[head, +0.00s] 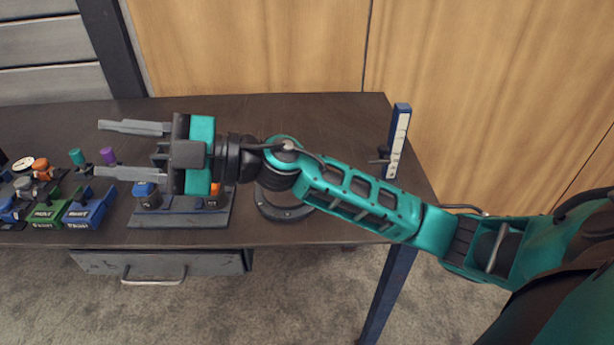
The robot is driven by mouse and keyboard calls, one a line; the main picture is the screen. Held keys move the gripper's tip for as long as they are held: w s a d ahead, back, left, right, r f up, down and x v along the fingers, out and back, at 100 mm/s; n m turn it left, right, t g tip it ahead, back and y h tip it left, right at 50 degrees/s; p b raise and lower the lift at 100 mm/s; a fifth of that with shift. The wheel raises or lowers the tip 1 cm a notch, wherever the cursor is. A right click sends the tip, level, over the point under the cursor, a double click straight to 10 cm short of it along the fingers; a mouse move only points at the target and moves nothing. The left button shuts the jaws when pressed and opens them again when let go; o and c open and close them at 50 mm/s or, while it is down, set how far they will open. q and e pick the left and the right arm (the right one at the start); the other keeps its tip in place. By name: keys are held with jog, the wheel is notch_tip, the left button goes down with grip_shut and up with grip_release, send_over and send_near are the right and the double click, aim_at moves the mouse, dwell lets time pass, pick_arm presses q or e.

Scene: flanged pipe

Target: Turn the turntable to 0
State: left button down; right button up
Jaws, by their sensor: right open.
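My right gripper (99,149) is open, its two grey fingers pointing left above the dark table (330,115). Nothing is between the fingers. A round dark base (286,213) on the table, partly covered by my right forearm, may be the turntable; most of its top is hidden, and I cannot read any mark or angle on it. The gripper is well to the left of this base. My left gripper is not in view.
A dark plate (180,219) with blue and orange-topped parts stands below the gripper. Blue (88,208) and green (46,211) labelled boxes, with teal and purple knobs behind, crowd the left. A blue post with a white scale (398,140) stands at the right edge. The table's back is clear.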

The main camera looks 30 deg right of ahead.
jog(key=w+d+f+n+g+h, duration=0.2)
jog(key=d+f+n+g+h, duration=0.2)
jog(key=d+f+g+h, duration=0.5)
jog(key=w+d+m+h, duration=0.2)
jog(key=d+m+h, duration=0.55)
jog(key=d, duration=1.25)
jog(key=f+h, duration=0.1)
jog(key=f, duration=0.3)
jog(key=f+n+h, duration=0.1)
jog(key=f, duration=0.3)
jog(key=f+n+h, duration=0.1)
jog(key=f, duration=0.3)
jog(key=shift+s+a+t, duration=0.2)
jog(key=shift+a+t, duration=0.1)
jog(key=shift+t, duration=0.1)
jog(key=shift+c, duration=0.2)
grip_shut()
